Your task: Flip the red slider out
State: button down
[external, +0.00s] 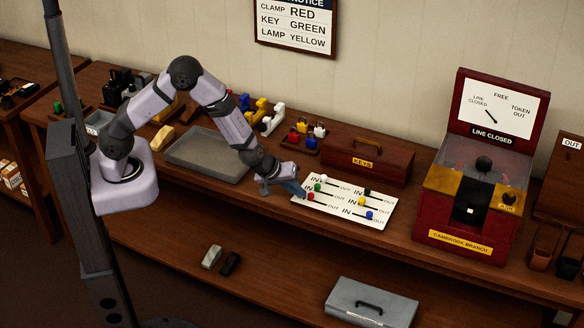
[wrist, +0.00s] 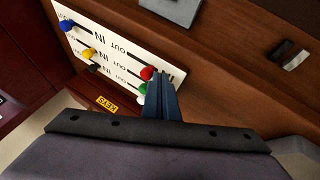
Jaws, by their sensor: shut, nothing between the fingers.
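The white slider panel (external: 335,212) lies on the bench, with two columns of coloured knobs on slots marked IN and OUT. The red slider (external: 310,197) is the front knob of the left column, at the IN end of its slot. In the wrist view the red slider (wrist: 148,73) shows just left of my fingertips. My gripper (external: 299,191) is shut and empty, low at the panel's left edge beside the red knob. Its blue fingers (wrist: 160,84) also show in the wrist view. I cannot tell whether they touch the knob.
The green slider (external: 317,187) is close behind the red one, and the blue slider (external: 369,215) is to the right. A red-brown KEYS box (external: 367,160) stands behind the panel. A grey tray (external: 207,155) is to the left, and the red lever machine (external: 470,215) to the right.

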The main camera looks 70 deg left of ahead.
aim_at(309, 205)
jog(key=shift+w+d, duration=0.1)
dwell(0.3)
jog(key=shift+w+d+r+p, duration=0.2)
jog(key=shift+w+d+p, duration=0.1)
jog(key=shift+p, duration=0.35)
jog(key=w+d+p, duration=0.2)
jog(key=p, duration=0.1)
jog(key=shift+r, duration=0.1)
jog(key=shift+w+d+f+p, duration=0.25)
jog(key=shift+w+d+p, duration=0.2)
jog(key=shift+p, duration=0.35)
jog(key=shift+s+f, duration=0.1)
